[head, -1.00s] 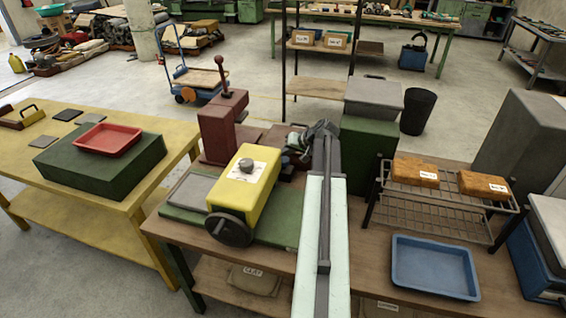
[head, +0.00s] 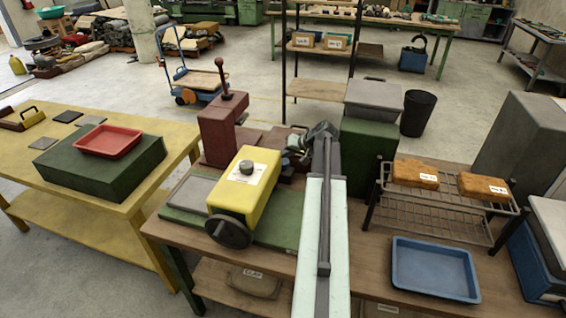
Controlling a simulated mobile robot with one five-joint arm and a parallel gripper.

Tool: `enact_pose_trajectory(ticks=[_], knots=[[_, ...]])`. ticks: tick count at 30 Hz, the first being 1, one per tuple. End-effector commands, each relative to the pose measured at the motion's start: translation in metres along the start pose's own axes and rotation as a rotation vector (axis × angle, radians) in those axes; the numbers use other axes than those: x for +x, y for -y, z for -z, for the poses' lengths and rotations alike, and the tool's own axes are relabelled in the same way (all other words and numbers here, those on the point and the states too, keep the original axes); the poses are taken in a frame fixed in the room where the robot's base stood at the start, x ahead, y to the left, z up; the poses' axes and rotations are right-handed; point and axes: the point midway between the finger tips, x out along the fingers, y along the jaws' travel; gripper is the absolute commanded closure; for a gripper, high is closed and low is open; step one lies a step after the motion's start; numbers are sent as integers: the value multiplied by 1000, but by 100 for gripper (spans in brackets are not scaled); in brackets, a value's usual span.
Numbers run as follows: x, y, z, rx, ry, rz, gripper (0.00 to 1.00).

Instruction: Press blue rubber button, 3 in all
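I cannot make out a blue rubber button in the head view. A yellow machine housing (head: 262,196) with a black handwheel (head: 229,231) stands on a green base on the wooden bench. A dark grey round knob (head: 246,167) sits on a white label on its top. My arm reaches away from me over the bench, right of the yellow housing. My gripper (head: 298,149) is at its far end, beyond the housing's right rear and near a dark red machine. The fingers are small and partly hidden, so their opening does not show.
A dark red press (head: 217,132) with an upright lever stands behind the yellow housing. On the right are a wire rack (head: 440,215) with orange-brown blocks and a blue tray (head: 435,268). A yellow table (head: 158,199) with a red tray (head: 108,141) stands left.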

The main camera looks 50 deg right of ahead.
Motion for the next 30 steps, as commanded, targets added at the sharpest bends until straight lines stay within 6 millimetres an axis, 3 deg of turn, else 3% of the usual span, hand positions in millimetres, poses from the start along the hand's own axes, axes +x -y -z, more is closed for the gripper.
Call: enact_pose_trajectory(ticks=[30], knots=[[7, -4, -4, 0, 0, 0, 100]])
